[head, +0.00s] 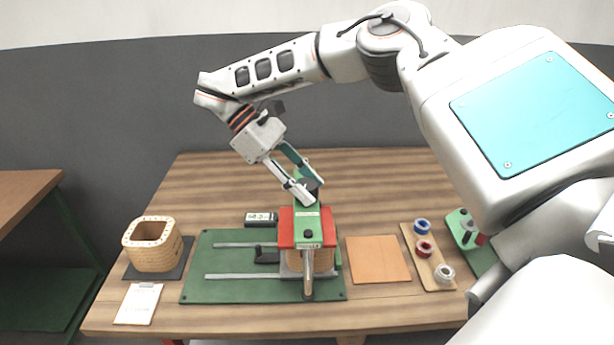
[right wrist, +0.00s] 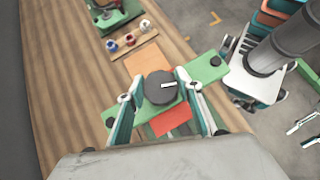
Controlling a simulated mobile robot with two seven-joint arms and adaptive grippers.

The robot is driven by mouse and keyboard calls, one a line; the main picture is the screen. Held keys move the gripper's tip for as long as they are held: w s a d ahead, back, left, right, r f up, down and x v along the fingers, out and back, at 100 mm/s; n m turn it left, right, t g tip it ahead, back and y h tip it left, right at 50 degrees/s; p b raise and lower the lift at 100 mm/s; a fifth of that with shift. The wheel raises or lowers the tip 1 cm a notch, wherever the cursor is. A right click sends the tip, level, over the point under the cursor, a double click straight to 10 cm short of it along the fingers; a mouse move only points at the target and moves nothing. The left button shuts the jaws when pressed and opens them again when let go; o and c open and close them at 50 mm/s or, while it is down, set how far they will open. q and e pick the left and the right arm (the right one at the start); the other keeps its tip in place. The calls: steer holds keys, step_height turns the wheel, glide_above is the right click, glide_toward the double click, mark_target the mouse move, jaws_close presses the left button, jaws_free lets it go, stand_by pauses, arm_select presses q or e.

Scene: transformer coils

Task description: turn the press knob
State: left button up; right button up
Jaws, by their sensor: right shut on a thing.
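The press is a green crossbar (head: 315,228) over a red plate (head: 287,228) and a tan coil (head: 296,256), standing on a green base board (head: 232,265). Its dark round knob (head: 309,184) is at the top of the press; in the right wrist view the knob (right wrist: 160,87) shows a white mark on its top. My right gripper (head: 305,184) comes down from above and is shut on the knob, with one finger on each side of it in the right wrist view. My left gripper does not show in the head view.
A square wooden coil (head: 153,245) stands on a dark mat at left, behind a clipboard (head: 139,304). A black meter (head: 261,219) is behind the board. An orange sheet (head: 378,259) and a rack of spools (head: 428,258) lie at right. The table's back is clear.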

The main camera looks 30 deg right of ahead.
steer(key=m+g+y+p, duration=0.1)
steer(key=m+y, duration=0.1)
steer(key=m, duration=0.1)
steer(key=shift+f+m+g+y, duration=0.1)
steer(key=shift+m+g+y, duration=0.2)
steer(key=shift+m+y, duration=0.1)
steer(key=m+y, duration=0.2)
steer(key=shift+m, duration=0.4)
steer(key=m+y+b, duration=0.1)
steer(key=m+y, duration=0.1)
steer(key=shift+f+m, duration=0.15)
steer(key=shift+m, duration=0.15)
steer(key=m+y+b, duration=0.2)
steer(key=b, duration=0.1)
steer(key=shift+f+m, duration=0.1)
steer(key=shift+m, duration=0.2)
steer(key=shift+r+m+t+y+b, duration=0.2)
steer(key=shift+m+t+y+b, duration=0.3)
steer(key=shift+m+b, duration=0.45)
steer(key=o, duration=1.1)
